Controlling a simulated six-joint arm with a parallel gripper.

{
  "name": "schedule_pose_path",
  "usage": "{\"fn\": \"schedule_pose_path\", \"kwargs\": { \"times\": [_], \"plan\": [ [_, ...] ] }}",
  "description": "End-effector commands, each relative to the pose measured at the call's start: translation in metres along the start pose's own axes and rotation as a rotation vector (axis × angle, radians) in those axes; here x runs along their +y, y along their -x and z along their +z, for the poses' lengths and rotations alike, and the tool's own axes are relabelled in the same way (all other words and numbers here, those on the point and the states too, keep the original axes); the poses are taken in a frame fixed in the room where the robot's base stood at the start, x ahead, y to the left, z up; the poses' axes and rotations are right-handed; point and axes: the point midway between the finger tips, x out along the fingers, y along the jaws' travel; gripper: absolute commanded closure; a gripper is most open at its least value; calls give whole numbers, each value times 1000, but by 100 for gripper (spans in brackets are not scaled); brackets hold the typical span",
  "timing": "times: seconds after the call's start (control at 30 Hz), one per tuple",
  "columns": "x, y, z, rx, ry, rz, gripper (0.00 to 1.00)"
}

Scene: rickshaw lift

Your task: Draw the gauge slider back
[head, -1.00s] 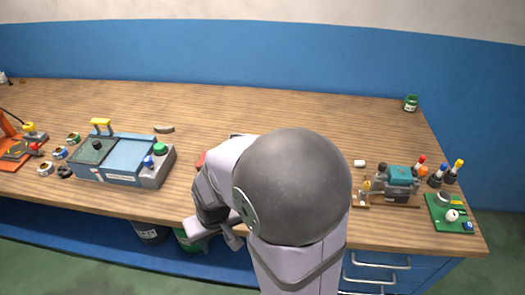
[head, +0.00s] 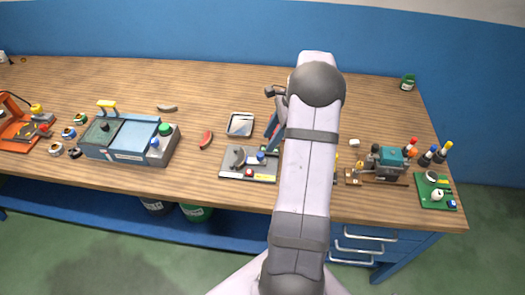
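My gripper (head: 274,92) is over the back middle of the table, partly hidden by my arm. Its dark fingers are too small to tell whether they are open or shut, and I see nothing clearly held. I cannot tell for sure which part is the gauge slider. A grey plate (head: 233,173) with a grey round part, a blue knob and a small red piece lies front of the gripper. A blue upright part (head: 272,125) stands beside my arm, partly hidden. A green board (head: 425,201) with a white round part lies at the far right.
A blue-grey box (head: 130,140) with a yellow handle and green knob stands left. A square tray (head: 240,124) and a red curved piece (head: 206,139) lie mid-table. A teal-topped machine (head: 388,158) and several bottles stand right.

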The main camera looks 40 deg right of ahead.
Motion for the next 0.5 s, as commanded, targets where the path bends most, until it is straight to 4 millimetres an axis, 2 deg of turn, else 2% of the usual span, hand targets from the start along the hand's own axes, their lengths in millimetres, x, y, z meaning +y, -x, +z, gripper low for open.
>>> {"fn": "schedule_pose_path", "kwargs": {
  "times": [0.27,0.5],
  "plan": [
    [0,-8,0,-1,-3,1,60],
    [0,-37,1,-2,-3,3,60]
  ]
}}
